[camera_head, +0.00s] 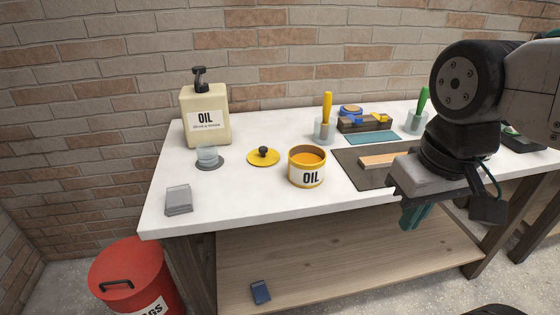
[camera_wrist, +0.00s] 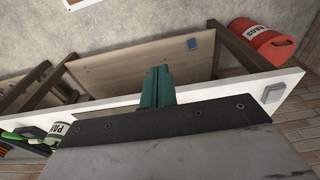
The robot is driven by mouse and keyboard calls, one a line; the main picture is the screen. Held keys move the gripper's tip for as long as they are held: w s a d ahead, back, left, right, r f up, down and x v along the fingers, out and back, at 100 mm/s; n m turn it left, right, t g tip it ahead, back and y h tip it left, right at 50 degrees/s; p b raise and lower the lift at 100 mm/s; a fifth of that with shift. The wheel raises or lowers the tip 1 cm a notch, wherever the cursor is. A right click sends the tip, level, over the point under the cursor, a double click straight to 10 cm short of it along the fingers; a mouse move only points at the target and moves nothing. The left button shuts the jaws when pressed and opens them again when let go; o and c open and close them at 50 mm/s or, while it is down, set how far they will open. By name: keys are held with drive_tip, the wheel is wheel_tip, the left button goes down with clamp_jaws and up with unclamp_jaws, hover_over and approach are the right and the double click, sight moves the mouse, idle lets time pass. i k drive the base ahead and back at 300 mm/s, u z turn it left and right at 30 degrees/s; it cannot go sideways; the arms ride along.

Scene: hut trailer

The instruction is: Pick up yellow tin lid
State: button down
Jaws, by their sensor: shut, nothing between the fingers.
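The yellow tin lid (camera_head: 263,157) is a flat round disc with a dark knob on top. It lies on the white bench top (camera_head: 240,195), left of the open yellow oil tin (camera_head: 307,168), apart from it. My gripper (camera_head: 413,217) has green fingers and hangs at the bench's front edge, well to the right of the lid. In the wrist view the fingers (camera_wrist: 157,86) are together and empty, above the lower wooden shelf and floor. The lid cannot be made out in the wrist view.
A cream oil bottle (camera_head: 205,115) stands at the back left. Grey pads (camera_head: 178,199) lie at the front left. A dark mat (camera_head: 360,178) is right of the tin. A red bin (camera_head: 133,280) stands below.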

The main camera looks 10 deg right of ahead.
sight(264, 156)
drive_tip(key=k, duration=0.6)
drive_tip(key=u, duration=0.65)
drive_tip(key=i, duration=1.3)
drive_tip(key=z, duration=0.8)
drive_tip(key=i, duration=0.35)
drive_tip(key=z, duration=0.4)
